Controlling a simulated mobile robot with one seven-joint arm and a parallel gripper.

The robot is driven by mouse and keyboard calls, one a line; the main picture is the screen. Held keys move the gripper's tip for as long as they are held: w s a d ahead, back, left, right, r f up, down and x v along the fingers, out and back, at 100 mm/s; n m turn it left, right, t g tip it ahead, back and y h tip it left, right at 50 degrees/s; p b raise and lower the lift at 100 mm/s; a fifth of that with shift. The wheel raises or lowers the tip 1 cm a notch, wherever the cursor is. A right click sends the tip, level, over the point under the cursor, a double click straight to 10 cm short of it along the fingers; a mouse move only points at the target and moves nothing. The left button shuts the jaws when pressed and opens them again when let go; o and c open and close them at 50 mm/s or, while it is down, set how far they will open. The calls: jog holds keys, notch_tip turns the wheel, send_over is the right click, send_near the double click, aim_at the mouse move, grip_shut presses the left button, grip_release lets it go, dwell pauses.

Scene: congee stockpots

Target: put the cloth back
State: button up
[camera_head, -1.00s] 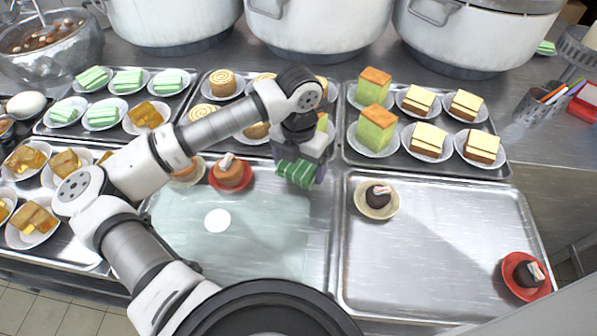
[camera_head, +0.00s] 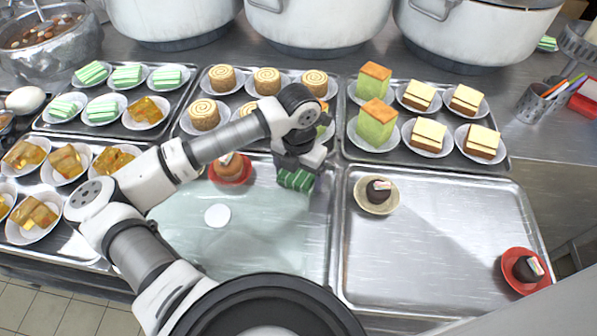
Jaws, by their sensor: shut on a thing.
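My gripper (camera_head: 298,172) is shut on a dark green cloth (camera_head: 297,181) with pale stripes. It holds the cloth over the right back part of the front middle tray (camera_head: 327,235). The gripper and wrist hide part of the cloth, and I cannot tell whether it touches the tray. Another green striped item (camera_head: 546,44) lies far back on the right of the counter, partly hidden behind a pot.
A red plate with a brown cake (camera_head: 231,168) is just left of the gripper. A white disc (camera_head: 217,215) lies on the middle tray. The right tray (camera_head: 440,240) holds two plated dark cakes. Trays of pastries and large pots (camera_head: 310,30) stand behind.

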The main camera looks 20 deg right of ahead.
aim_at(299, 173)
jog(key=shift+f, duration=0.15)
jog(key=o, duration=0.8)
jog(key=shift+c, duration=0.2)
jog(key=shift+r+p, duration=0.85)
jog(key=shift+p, duration=0.1)
notch_tip(299, 173, up, 11)
jog(key=b, duration=0.3)
jog(key=shift+r, duration=0.2)
